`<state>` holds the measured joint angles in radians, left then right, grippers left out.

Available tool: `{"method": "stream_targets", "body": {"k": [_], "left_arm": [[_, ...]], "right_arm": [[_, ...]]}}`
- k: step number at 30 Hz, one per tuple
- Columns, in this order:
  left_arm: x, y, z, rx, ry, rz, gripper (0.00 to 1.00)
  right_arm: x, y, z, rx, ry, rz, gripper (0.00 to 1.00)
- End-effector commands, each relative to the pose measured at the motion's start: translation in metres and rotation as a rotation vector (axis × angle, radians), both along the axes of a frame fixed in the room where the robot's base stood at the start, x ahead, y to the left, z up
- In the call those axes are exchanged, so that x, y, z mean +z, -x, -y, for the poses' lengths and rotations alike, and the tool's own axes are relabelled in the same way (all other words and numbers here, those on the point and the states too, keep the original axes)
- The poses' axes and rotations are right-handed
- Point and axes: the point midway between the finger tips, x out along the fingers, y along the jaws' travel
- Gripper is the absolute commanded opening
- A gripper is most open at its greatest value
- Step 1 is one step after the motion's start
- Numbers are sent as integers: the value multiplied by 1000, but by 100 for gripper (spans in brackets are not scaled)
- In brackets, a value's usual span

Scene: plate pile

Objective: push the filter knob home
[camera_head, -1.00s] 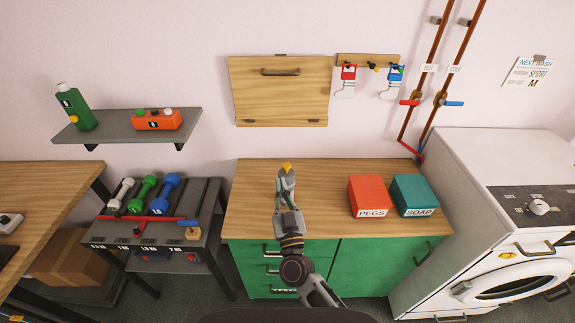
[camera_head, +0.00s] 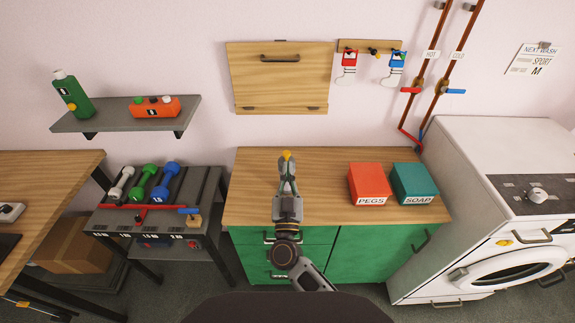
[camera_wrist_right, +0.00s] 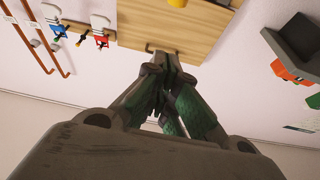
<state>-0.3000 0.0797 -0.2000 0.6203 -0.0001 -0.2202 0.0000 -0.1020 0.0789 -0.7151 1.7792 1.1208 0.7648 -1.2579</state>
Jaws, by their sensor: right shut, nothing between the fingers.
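A small round yellow knob (camera_head: 503,242) is on the front of the white washing machine (camera_head: 470,150) at the right, beside a grey handle. I cannot tell whether it is the filter knob or how deep it sits. My right gripper (camera_head: 288,163) is over the wooden counter, well left of the machine. It is shut and empty, and its closed fingers also show in the right wrist view (camera_wrist_right: 168,60). Contact is unclear. My left gripper is not in view.
A red PEGS box (camera_head: 368,182) and a teal SOAP box (camera_head: 413,182) stand on the counter (camera_head: 246,187), between my right arm and the machine. A wooden hatch (camera_head: 279,85) is on the wall behind. A dumbbell rack (camera_head: 210,205) stands at the left.

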Motion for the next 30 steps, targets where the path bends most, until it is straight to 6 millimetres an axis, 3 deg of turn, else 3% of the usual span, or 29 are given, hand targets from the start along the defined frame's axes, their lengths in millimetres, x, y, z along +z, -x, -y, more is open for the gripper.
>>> {"method": "stream_targets", "body": {"k": [30], "left_arm": [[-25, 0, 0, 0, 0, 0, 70]], "right_arm": [[32, -88, 1, 0, -1, 2, 0]]}}
